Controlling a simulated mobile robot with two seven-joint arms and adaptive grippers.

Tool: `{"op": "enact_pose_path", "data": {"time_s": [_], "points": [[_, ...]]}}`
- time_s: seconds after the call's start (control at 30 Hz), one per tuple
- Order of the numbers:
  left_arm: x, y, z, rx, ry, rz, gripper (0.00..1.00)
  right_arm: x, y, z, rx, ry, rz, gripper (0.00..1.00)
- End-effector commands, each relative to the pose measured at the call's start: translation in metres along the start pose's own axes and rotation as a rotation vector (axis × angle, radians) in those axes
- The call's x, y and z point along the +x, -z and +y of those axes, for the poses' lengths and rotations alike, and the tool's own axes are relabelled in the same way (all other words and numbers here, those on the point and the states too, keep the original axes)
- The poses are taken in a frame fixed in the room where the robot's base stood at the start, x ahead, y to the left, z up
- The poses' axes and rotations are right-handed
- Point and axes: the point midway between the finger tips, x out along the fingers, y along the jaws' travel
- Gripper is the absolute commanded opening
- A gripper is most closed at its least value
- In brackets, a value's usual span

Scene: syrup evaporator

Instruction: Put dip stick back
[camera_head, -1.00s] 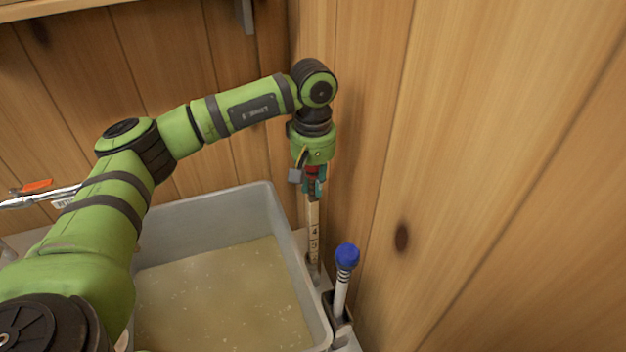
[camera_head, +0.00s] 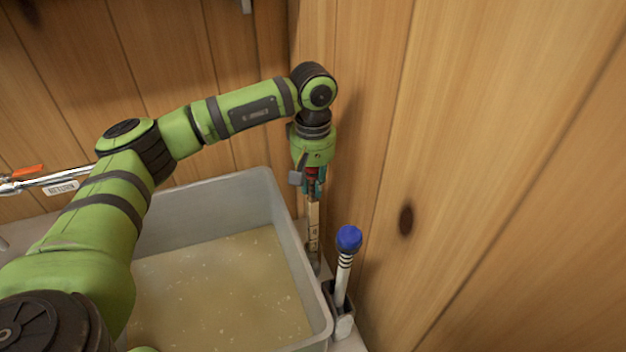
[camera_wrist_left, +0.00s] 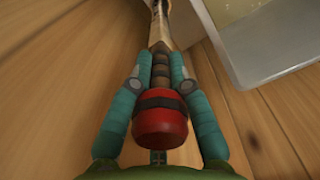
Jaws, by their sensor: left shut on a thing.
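The dip stick (camera_head: 313,225) is a pale wooden stick with dark markings, hanging about upright just outside the right wall of the grey tank. In the left wrist view its red end cap (camera_wrist_left: 160,120) and dark banded grip lie between the two teal fingers. My left gripper (camera_head: 314,182) points down and is shut on the dip stick near its top. It also shows in the left wrist view (camera_wrist_left: 160,75). The stick's lower end is close to a dark holder behind the tank's right rim; whether it is inside I cannot tell. My right gripper is not in view.
The grey tank (camera_head: 292,232) holds cloudy yellowish liquid. A blue-capped white tool (camera_head: 346,258) stands in a dark holder (camera_head: 341,318) at its right front corner. A wooden wall (camera_head: 480,180) is close on the right. A pipe with an orange handle (camera_head: 28,171) is at left.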

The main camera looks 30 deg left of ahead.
Motion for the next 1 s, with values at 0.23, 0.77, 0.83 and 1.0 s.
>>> {"op": "enact_pose_path", "data": {"time_s": [0.23, 0.77, 0.83, 1.0], "points": [[0.0065, 0.0001, -0.0001, 0.0, 0.0, 0.001, 0.0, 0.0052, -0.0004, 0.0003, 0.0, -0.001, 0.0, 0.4], [0.0065, -0.0001, -0.0001, 0.0, 0.0, 0.0, 0.69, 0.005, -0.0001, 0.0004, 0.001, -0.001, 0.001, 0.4], [0.0065, -0.0001, -0.0001, 0.0, 0.0, 0.0, 0.78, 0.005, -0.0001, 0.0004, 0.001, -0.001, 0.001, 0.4], [0.0064, -0.0001, -0.0001, 0.0, 0.0, 0.0, 0.78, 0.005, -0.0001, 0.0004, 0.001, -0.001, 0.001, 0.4]]}}
